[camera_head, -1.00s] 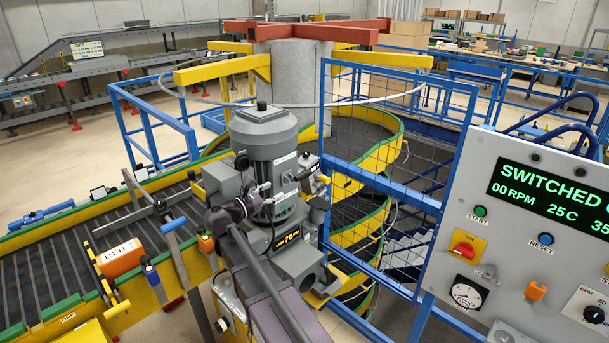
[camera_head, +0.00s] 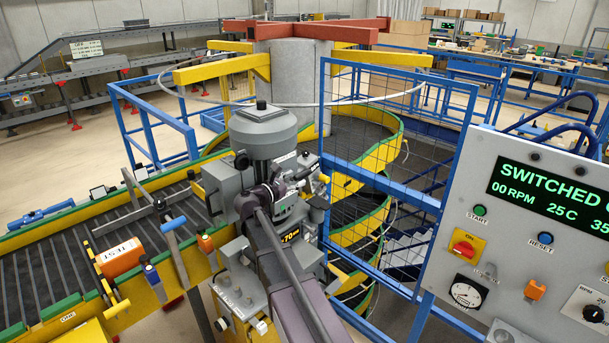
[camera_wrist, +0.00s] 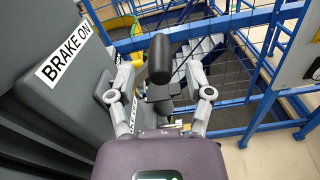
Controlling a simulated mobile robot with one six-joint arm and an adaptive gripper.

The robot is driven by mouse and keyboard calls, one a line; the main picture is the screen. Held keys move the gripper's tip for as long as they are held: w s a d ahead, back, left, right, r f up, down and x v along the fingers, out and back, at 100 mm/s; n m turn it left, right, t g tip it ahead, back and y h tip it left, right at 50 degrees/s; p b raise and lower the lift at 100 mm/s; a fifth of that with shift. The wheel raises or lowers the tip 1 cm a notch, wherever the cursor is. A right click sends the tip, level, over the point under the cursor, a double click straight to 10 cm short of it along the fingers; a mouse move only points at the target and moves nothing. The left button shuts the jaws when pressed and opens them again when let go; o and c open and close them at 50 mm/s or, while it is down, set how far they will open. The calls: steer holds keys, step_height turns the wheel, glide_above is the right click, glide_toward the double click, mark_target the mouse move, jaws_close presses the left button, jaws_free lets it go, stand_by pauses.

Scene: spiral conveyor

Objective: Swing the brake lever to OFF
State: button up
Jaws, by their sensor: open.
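The brake lever's black cylindrical grip (camera_wrist: 160,60) stands between the fingers of my gripper (camera_wrist: 160,88) in the wrist view, near their tips. My gripper is open, with a finger on each side of the grip and no clear contact visible. A white BRAKE ON label (camera_wrist: 64,66) is on the grey housing at the left. A second label beside the left finger is partly hidden. In the head view, my arm reaches to the grey motor unit (camera_head: 262,135), and my wrist covers part of it. The lever is hard to make out there.
Blue mesh guarding (camera_head: 385,120) stands right of the motor, with the yellow-green spiral (camera_head: 365,235) behind it. The control panel (camera_head: 535,200) is at the right, reading SWITCHED, cut off by the frame. A roller conveyor (camera_head: 50,285) with an orange parcel (camera_head: 120,258) lies left.

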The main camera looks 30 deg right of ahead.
steer(key=shift+x, duration=2.2)
